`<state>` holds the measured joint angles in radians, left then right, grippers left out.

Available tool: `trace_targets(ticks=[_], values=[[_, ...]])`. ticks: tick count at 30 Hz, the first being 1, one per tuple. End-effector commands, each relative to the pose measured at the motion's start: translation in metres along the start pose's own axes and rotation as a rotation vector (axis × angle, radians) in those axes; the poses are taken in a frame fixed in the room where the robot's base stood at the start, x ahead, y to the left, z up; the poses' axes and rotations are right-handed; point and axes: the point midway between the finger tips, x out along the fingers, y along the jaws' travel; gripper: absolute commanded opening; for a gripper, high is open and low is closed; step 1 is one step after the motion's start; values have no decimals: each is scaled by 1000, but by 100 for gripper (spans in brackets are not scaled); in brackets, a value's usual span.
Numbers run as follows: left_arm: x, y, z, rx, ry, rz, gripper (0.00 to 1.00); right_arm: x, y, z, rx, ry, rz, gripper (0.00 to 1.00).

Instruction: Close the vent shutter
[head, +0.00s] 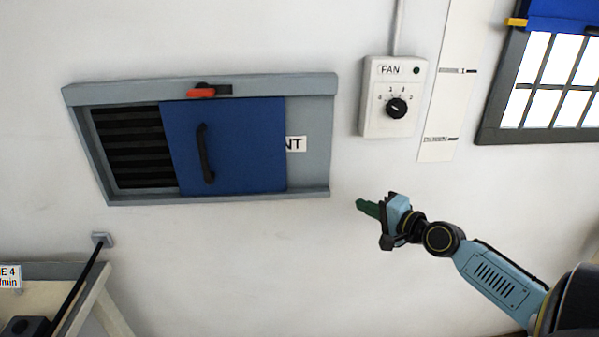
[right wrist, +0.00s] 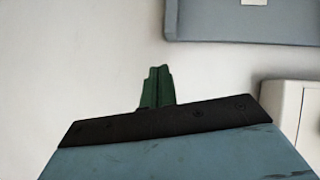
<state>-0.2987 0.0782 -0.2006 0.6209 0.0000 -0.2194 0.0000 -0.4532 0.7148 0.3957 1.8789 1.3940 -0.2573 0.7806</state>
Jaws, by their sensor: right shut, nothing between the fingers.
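The vent shutter (head: 240,150) is a blue sliding panel with a black upright handle (head: 205,154), set in a grey wall frame (head: 312,172). The panel covers the middle of the frame. The dark slatted vent opening (head: 130,147) shows to its left. An orange latch lever (head: 202,92) lies on the top rail, pointing left. My right gripper (head: 366,208) has green fingers, is shut and empty, and is to the right of and below the frame, apart from it. In the right wrist view its fingers (right wrist: 157,86) are together, with the frame's corner (right wrist: 240,22) beyond. My left gripper is not in view.
A fan control box (head: 386,118) with a dial is on the wall right of the vent. A scaled white strip (head: 440,110) and a barred window (head: 555,80) are further right. A table (head: 60,275) stands at lower left. The wall below the vent is clear.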

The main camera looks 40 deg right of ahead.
Motion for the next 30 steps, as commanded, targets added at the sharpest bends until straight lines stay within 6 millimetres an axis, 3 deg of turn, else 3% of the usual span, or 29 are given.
trace_targets(ticks=[1, 3, 7, 14, 30], values=[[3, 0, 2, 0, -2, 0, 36, -1, -33, 7, 38, -38, -60, 0], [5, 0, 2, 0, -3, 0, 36, -5, -68, 16, 93, -83, -120, 0], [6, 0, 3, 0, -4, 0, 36, -10, -104, 28, 152, -140, -178, 0], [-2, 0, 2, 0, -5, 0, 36, 3, -117, 32, 168, -153, -192, 0], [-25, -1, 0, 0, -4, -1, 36, 75, -131, 41, 167, -150, -193, 0]])
